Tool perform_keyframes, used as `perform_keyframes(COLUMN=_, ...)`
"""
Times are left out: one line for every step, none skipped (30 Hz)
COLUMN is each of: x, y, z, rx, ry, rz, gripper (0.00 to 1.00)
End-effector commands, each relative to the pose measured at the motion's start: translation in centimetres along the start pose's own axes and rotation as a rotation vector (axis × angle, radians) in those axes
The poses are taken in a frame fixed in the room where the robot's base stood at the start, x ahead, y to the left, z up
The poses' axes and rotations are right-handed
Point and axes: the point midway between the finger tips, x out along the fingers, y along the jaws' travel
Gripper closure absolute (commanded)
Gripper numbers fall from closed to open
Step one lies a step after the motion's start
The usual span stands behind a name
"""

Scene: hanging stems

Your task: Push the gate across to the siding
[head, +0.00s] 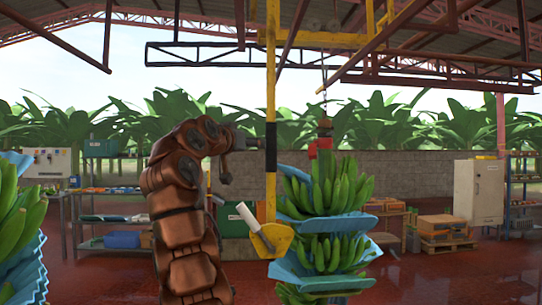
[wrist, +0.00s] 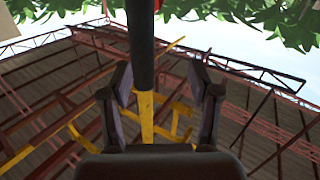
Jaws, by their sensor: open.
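A yellow bar (head: 271,80) hangs upright from the overhead yellow framework (head: 375,25), which I take to be the gate. A black sleeve (head: 271,148) covers its middle, and a yellow plate (head: 272,240) with a white handle (head: 247,216) shows at its foot. My gripper (head: 248,141) is at the left of the sleeve, at its height. In the wrist view my gripper (wrist: 158,85) is open, with the black sleeve (wrist: 141,40) between its fingers, nearer the left one. I cannot tell whether it touches. The joint of the bar overhead is unclear.
A banana stem (head: 325,190) with blue sheets hangs close right of the bar, under a red fitting (head: 320,148). Another stem (head: 20,220) hangs at the left edge. Shelves (head: 105,215) and a cabinet (head: 478,190) stand behind. Red floor is open at right.

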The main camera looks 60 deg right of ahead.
Motion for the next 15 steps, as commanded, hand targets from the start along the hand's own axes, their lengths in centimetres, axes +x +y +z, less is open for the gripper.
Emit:
perform_keyframes(x=0.4, y=0.6, z=0.4, rx=0.02, ry=0.013, rz=0.014, gripper=0.38)
perform_keyframes(x=0.5, y=0.9, z=0.4, rx=0.03, ry=0.021, rz=0.021, gripper=0.38)
perform_keyframes(x=0.6, y=1.3, z=0.3, rx=0.042, ry=0.03, rz=0.028, gripper=0.38)
perform_keyframes(x=0.6, y=1.6, z=0.3, rx=0.05, ry=0.035, rz=0.034, gripper=0.38)
perform_keyframes(x=0.6, y=1.8, z=0.2, rx=0.055, ry=0.039, rz=0.037, gripper=0.38)
perform_keyframes(x=0.7, y=2.0, z=0.2, rx=0.061, ry=0.043, rz=0.041, gripper=0.38)
perform_keyframes(x=0.8, y=2.1, z=0.1, rx=0.063, ry=0.045, rz=0.043, gripper=0.38)
perform_keyframes(x=0.8, y=2.2, z=0.1, rx=0.065, ry=0.046, rz=0.045, gripper=0.38)
perform_keyframes(x=1.0, y=2.3, z=0.0, rx=0.066, ry=0.047, rz=0.046, gripper=0.38)
perform_keyframes(x=1.1, y=2.3, z=0.0, rx=0.067, ry=0.047, rz=0.047, gripper=0.38)
perform_keyframes(x=1.2, y=2.3, z=-0.1, rx=0.067, ry=0.047, rz=0.047, gripper=0.38)
perform_keyframes(x=1.5, y=2.4, z=-0.1, rx=0.067, ry=0.046, rz=0.047, gripper=0.38)
perform_keyframes(x=1.8, y=2.4, z=-0.2, rx=0.067, ry=0.046, rz=0.047, gripper=0.38)
perform_keyframes(x=2.0, y=2.4, z=-0.2, rx=0.067, ry=0.046, rz=0.047, gripper=0.38)
perform_keyframes(x=2.5, y=2.4, z=-0.3, rx=0.067, ry=0.047, rz=0.047, gripper=0.38)
